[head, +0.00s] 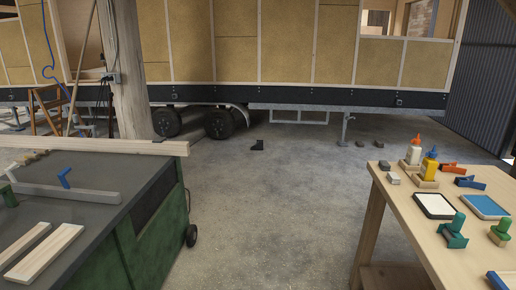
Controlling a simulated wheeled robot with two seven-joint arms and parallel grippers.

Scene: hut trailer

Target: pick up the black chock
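A small black chock (257,146) lies on the concrete floor in the middle distance, a little right of the trailer wheels. Its low, L-like outline shows in the head view, with open floor around it. It is too small to make out more detail. Neither of my grippers shows in this view.
A green workbench (130,245) with wood strips fills the left. A wooden table (400,222) with bottles and tools stands at right. Clear floor (270,220) runs between them towards the hut trailer (290,95). The trailer's wheels (218,124) and a support leg (345,128) stand behind.

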